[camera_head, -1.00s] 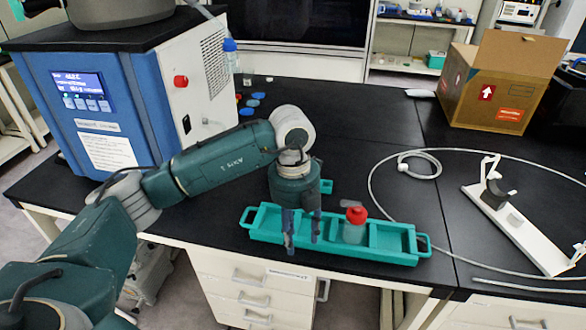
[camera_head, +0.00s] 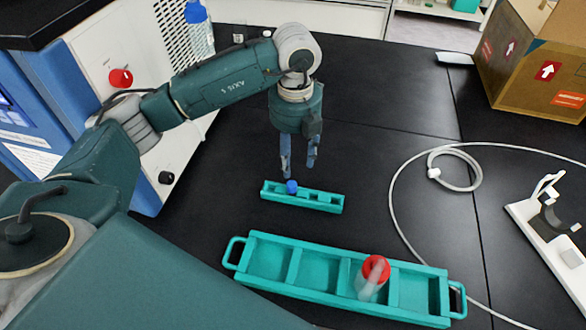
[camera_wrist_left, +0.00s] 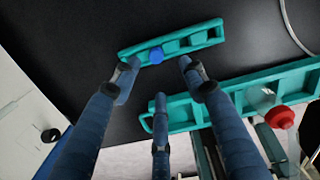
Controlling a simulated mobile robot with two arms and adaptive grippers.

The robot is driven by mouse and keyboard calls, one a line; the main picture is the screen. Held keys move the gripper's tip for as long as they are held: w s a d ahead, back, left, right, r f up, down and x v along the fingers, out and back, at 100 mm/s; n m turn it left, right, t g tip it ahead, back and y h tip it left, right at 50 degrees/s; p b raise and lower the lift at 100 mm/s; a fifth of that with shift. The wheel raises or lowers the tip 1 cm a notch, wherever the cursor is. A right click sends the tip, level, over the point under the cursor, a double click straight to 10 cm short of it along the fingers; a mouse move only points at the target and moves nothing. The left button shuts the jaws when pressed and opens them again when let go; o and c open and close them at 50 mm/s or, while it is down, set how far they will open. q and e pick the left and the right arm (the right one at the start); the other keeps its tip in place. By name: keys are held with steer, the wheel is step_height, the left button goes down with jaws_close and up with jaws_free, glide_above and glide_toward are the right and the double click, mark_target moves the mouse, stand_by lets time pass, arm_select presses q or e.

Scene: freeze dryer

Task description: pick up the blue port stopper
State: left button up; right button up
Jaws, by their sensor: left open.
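The blue port stopper (camera_head: 291,187) sits in the left part of a small teal rack (camera_head: 325,200) on the black bench. My right gripper is not in view.
A long teal tray (camera_head: 236,254) in front holds a red-capped clear vessel (camera_head: 375,270). A blue-capped bottle (camera_head: 198,32) stands back left by the white-and-blue machine (camera_head: 120,50). A white hose (camera_head: 395,205), white stand (camera_head: 545,235) and cardboard box (camera_head: 535,65) lie right.

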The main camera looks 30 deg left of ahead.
arm_select(q)
steer(key=p, duration=0.1)
glide_above(292, 184)
steer(key=f, duration=0.4)
steer(key=shift+s+d+f, duration=0.2)
steer(key=shift+d, duration=0.2)
steer(key=shift+f, duration=0.3)
steer(key=f, duration=0.1)
steer(key=f+p, duration=0.1)
steer(key=f, duration=0.1)
steer(key=a+f+p, duration=0.1)
steer(key=f, duration=0.1)
steer(key=shift+w, duration=0.15)
steer(key=shift+f, duration=0.25)
steer(key=shift+d, duration=0.1)
steer(key=shift+c, duration=1)
steer(key=c, duration=0.8)
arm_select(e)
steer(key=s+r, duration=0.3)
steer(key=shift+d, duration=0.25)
